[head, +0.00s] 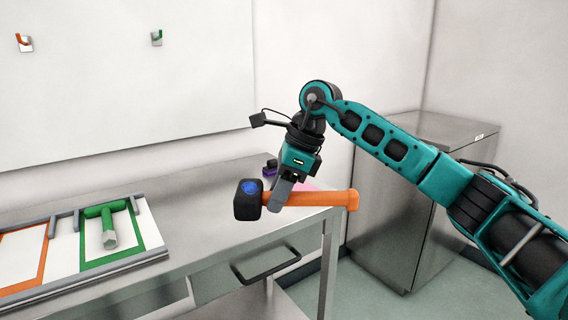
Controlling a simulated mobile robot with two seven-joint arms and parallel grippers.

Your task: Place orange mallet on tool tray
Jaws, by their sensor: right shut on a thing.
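The orange mallet (320,199) has an orange handle and a black head with a blue face. My right gripper (280,198) is shut on it close to the head and holds it level above the right end of the metal table, with the handle pointing right. The tool tray (155,256) lies on the table at the left, apart from the mallet. It has an orange-outlined section (42,262), cut by the left picture edge, and a green-outlined section. A green tool (108,225) with a grey end lies in the green section. My left gripper is out of view.
The metal table (200,205) has bare surface between the tray and my right gripper. A steel cabinet (400,205) stands at the right. Two hooks (24,42) are on the wall board.

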